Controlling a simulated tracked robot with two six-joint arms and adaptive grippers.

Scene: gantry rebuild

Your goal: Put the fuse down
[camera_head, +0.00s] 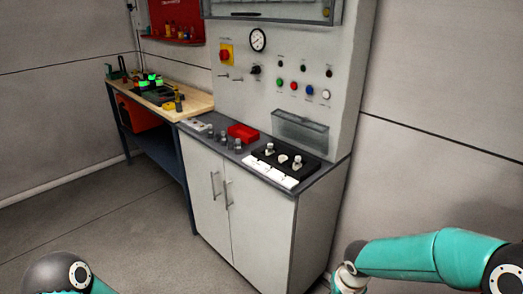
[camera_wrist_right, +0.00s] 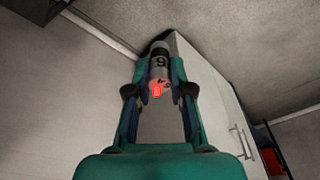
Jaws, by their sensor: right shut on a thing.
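In the right wrist view, my right gripper (camera_wrist_right: 160,84) is shut on a fuse (camera_wrist_right: 160,64). The fuse is a small grey cylinder with a dark band, a digit that reads as 6 or 9, and a red mark at its near end. It is held clear of the counter, beside the pale cabinet. In the head view, only my right arm's links show at lower right; the gripper and fuse are out of frame. My left gripper is in neither view; only part of the left arm shows at lower left.
The cabinet's grey counter (camera_head: 222,149) bears a red tray (camera_head: 243,132), several small grey cylinders (camera_head: 223,136) and a black block (camera_head: 285,160) with white labels. A clear bin (camera_head: 300,130) is on the panel behind. A wooden workbench (camera_head: 196,103) with tools stands left.

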